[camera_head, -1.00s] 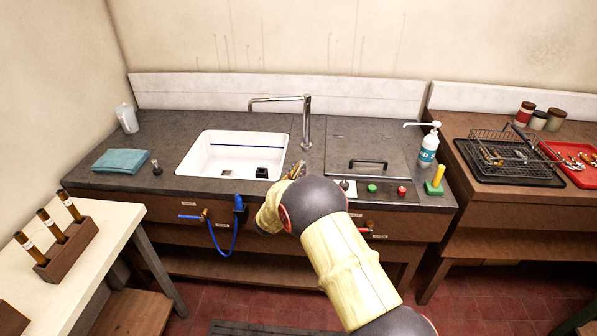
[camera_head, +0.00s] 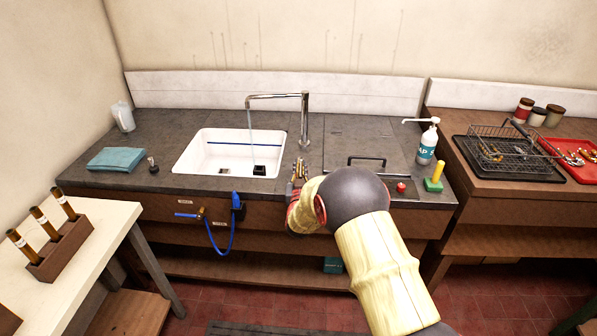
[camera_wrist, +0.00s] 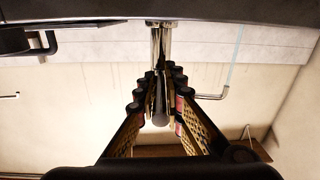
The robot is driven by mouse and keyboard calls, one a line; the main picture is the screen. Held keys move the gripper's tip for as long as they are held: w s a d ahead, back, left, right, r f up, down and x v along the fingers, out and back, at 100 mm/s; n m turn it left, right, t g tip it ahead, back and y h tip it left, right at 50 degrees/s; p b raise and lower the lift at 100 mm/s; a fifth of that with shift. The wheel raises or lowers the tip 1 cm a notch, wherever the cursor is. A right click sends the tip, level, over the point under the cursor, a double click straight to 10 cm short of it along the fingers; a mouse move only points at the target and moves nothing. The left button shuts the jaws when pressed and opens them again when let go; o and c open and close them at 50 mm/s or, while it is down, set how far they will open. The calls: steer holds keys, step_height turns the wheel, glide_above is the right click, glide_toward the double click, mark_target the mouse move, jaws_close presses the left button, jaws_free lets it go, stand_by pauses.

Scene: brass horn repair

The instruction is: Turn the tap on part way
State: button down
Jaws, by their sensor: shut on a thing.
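My gripper (camera_head: 301,170) is at the counter's front, just in front of the tap base. In the wrist view, which looks upside down, my gripper (camera_wrist: 160,90) is shut on the dark, slim tap lever (camera_wrist: 160,114). The fingers hide part of the lever, so its exact angle is hard to tell.
A black-handled lid (camera_head: 366,160), a red button (camera_head: 401,187), a yellow-handled green block (camera_head: 435,179) and a soap bottle (camera_head: 428,143) are to the right. A teal cloth (camera_head: 116,159) lies left of the sink. A blue hose (camera_head: 231,238) hangs below the counter front.

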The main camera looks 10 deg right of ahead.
steer(key=shift+d+r+n+y+b, duration=0.1)
steer(key=shift+d+n+y+b, duration=0.1)
steer(key=shift+n+y+b, duration=0.45)
steer(key=shift+p, duration=0.35)
steer(key=c, duration=1.9)
jaws_free()
steer(key=s, duration=0.4)
steer(key=s+a, duration=0.1)
steer(key=s, duration=0.3)
steer(key=s+a, duration=0.1)
steer(key=s, duration=0.3)
